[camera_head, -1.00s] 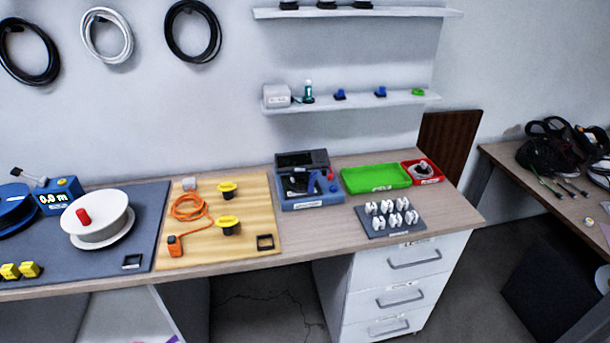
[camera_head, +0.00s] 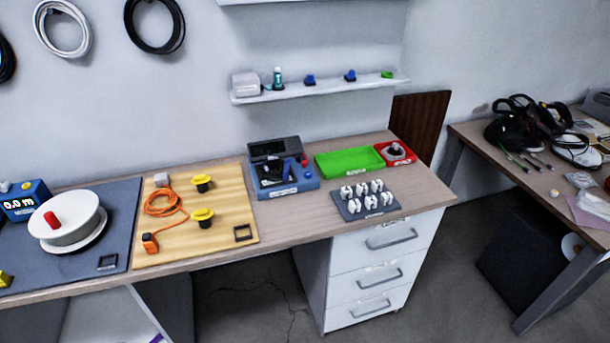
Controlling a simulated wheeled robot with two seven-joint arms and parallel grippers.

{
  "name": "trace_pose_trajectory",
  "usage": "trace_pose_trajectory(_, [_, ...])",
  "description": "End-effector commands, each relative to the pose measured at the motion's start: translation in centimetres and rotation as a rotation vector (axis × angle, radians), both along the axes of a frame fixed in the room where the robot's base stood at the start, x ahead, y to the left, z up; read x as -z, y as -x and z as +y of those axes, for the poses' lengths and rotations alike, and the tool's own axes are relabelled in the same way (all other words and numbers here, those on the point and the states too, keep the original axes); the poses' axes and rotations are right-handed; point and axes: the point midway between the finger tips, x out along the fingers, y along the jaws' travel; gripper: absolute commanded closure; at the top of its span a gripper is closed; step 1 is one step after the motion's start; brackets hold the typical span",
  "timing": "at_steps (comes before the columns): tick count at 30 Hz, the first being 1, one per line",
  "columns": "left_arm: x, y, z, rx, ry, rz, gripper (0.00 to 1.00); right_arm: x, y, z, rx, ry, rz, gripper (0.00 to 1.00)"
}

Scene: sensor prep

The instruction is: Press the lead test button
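A blue-grey device with a dark raised lid (camera_head: 282,168) stands on the workbench, right of the wooden board. An orange coiled lead (camera_head: 163,204) with an orange connector (camera_head: 150,243) and a pale plug (camera_head: 161,179) lies on the wooden board (camera_head: 220,222). Two yellow-topped black posts stand there, a front one (camera_head: 203,217) and a back one (camera_head: 202,183). Neither of my grippers is in view.
A green tray (camera_head: 349,162), a red tray (camera_head: 396,153) and a dark plate of white pieces (camera_head: 366,200) sit on the bench's right. A white reel (camera_head: 68,221) and a blue meter reading 0.0 m (camera_head: 24,201) are at left. A shelf (camera_head: 320,89) hangs above. A second table (camera_head: 530,172) stands right.

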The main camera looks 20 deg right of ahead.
Motion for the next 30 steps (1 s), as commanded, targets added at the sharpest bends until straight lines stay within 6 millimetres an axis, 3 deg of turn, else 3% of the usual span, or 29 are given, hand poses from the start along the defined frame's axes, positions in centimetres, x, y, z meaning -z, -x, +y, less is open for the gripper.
trace_pose_trajectory(12, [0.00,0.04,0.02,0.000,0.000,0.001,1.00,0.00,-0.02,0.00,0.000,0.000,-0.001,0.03])
trace_pose_trajectory(30, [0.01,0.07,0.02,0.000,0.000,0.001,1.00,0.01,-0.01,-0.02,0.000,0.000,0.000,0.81])
